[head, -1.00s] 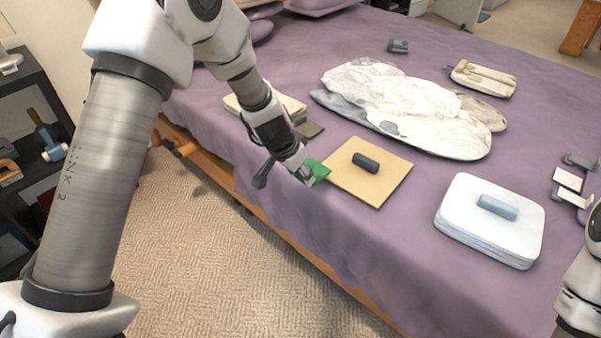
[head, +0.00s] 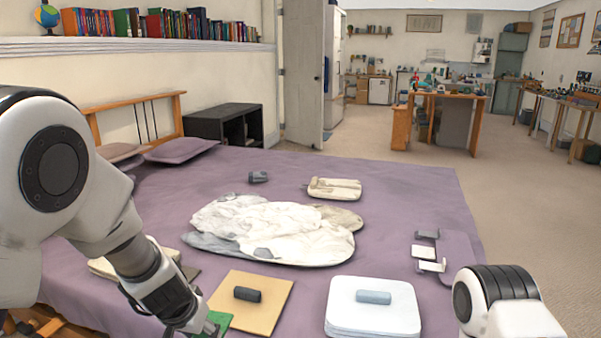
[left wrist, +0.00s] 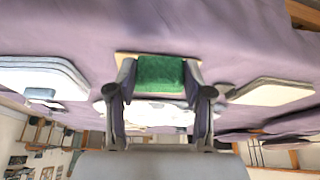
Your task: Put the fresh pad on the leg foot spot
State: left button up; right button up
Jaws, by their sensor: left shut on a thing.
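My left gripper (head: 208,326) is at the bottom of the head view, shut on a flat green pad (head: 222,319). In the left wrist view the green pad (left wrist: 160,73) sits between the two fingers. The pad is at the near left corner of a tan square board (head: 272,300); whether they touch I cannot tell. A dark cylinder (head: 247,294) lies on the board. I cannot make out a marked leg foot spot. My right gripper is not in view; only part of that arm shows at lower right.
A white pad stack (head: 340,322) with a grey-blue cylinder (head: 373,297) is to the right. Crumpled white bedding (head: 275,228), a folded beige cloth (head: 334,188) and grey brackets (head: 432,266) lie on the purple bed (head: 400,190). The bed between them is clear.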

pick_arm(q)
notch_tip(320, 180, up, 18)
jog(key=s+n+p, duration=0.2)
jog(key=s+p, duration=0.1)
jog(key=p, duration=1.7)
jog(key=shift+y, duration=0.4)
jog(key=x, duration=0.5)
jog(key=shift+w+r+b, duration=0.15)
jog(key=shift+w+b, duration=0.1)
jog(key=shift+b, duration=0.15)
jog(key=shift+a, duration=0.1)
